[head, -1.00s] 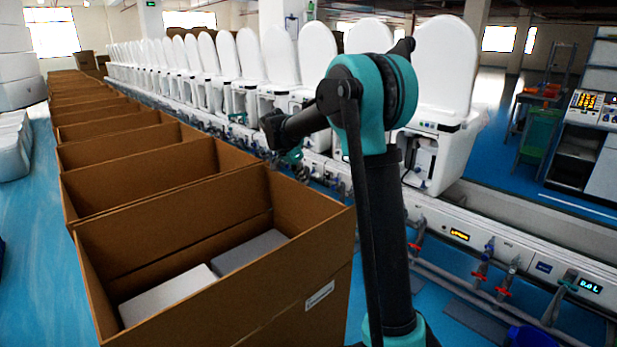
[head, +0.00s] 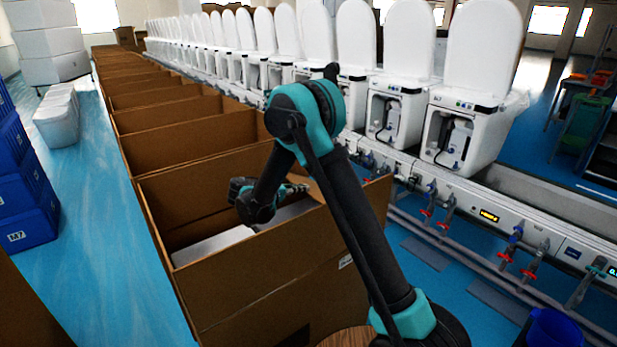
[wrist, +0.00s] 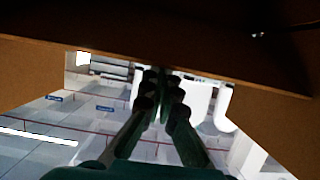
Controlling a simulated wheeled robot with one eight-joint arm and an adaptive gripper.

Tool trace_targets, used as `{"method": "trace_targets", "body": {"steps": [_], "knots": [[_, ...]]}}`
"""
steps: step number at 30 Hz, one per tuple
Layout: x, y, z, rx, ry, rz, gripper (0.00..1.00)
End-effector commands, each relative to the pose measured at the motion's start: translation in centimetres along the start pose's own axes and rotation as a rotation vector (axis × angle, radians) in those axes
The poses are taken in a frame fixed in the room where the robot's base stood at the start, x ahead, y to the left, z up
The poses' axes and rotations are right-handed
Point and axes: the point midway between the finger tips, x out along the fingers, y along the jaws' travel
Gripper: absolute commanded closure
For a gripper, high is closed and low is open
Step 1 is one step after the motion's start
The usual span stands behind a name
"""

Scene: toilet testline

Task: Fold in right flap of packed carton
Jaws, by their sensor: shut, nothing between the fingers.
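The nearest packed carton (head: 270,285) is a tall brown box, open at the top. A pale block (head: 212,245) lies inside, partly hidden by my arm. The carton's right flap (head: 376,200) stands out at the right end, partly behind my arm. My gripper (head: 298,188) is over the carton opening, left of that flap, partly hidden by my forearm. In the wrist view my gripper (wrist: 162,82) has its fingers together and empty, with brown cardboard (wrist: 160,45) across the top and at both sides. Contact with the cardboard cannot be told.
A row of open cartons (head: 185,145) runs back behind the nearest one. A line of white toilets (head: 480,60) on a bench with red and blue valves (head: 515,240) runs along the right. Blue crates (head: 25,185) stand at left.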

Motion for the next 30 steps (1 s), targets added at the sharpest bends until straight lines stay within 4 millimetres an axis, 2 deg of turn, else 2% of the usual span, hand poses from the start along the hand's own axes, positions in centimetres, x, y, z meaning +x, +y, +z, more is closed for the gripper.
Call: {"method": "trace_targets", "body": {"steps": [1, 6, 15, 24, 30], "knots": [[-0.2, -0.1, 1.2, -0.001, -0.001, -0.002, 1.0], [-0.5, -0.1, 5.0, -0.001, -0.002, -0.002, 1.0], [-0.2, 0.0, 10.4, -0.001, -0.004, 0.0, 1.0], [0.4, 0.0, 13.3, -0.001, -0.009, 0.0, 1.0], [0.7, 0.1, 14.1, -0.001, -0.01, 0.002, 1.0]]}}
